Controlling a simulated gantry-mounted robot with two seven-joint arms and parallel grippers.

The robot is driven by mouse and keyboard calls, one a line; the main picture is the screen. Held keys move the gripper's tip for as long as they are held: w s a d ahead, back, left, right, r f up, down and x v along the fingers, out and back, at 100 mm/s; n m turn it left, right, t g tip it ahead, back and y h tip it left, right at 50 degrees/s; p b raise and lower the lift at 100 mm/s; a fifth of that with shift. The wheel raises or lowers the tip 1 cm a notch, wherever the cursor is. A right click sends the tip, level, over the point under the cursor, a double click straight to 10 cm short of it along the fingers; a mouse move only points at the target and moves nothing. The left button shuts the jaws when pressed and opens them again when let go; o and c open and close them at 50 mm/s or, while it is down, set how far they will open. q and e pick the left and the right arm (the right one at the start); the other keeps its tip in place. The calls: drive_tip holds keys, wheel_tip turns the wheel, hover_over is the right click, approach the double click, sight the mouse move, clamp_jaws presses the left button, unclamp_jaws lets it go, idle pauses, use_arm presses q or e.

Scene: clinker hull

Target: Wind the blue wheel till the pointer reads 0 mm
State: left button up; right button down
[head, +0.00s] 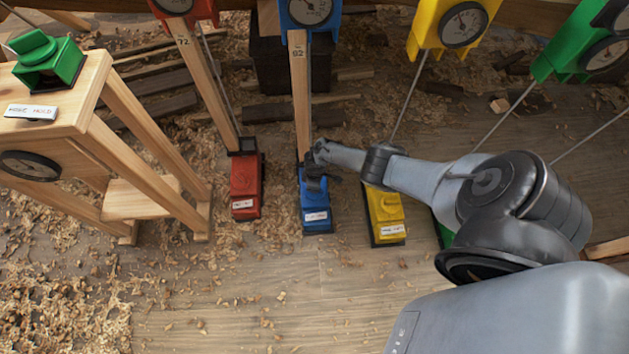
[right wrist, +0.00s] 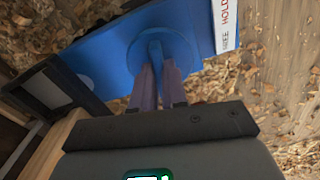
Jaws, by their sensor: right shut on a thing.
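The blue jack unit (head: 314,205) stands on the floor at the foot of a wooden post marked 82. In the right wrist view its blue wheel (right wrist: 165,52) is a round disc with a raised bar across it. My right gripper (right wrist: 158,88) is shut on that bar, its two fingers on either side. In the head view the right gripper (head: 318,165) reaches the blue unit from the right and covers the wheel. A blue-framed dial (head: 308,10) sits at the post's top; its pointer is too small to read. My left gripper is not in view.
A red unit (head: 246,185) stands left of the blue one and a yellow unit (head: 385,213) right of it. A wooden stand (head: 100,95) with a green block is at the left. Thin rods slant down at the right. Shavings litter the floor; the front middle is mostly clear.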

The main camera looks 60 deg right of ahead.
idle(0.3)
drive_tip(key=c, duration=1.2)
unclamp_jaws()
drive_tip(key=shift+o, duration=0.2)
drive_tip(key=shift+r+p, duration=0.45)
drive_tip(key=shift+r, duration=0.05)
wheel_tip(320, 180, up, 10)
drive_tip(key=p, duration=0.8)
drive_tip(key=shift+p, duration=0.35)
drive_tip(key=shift+o, duration=0.2)
drive_tip(key=shift+f, duration=0.1)
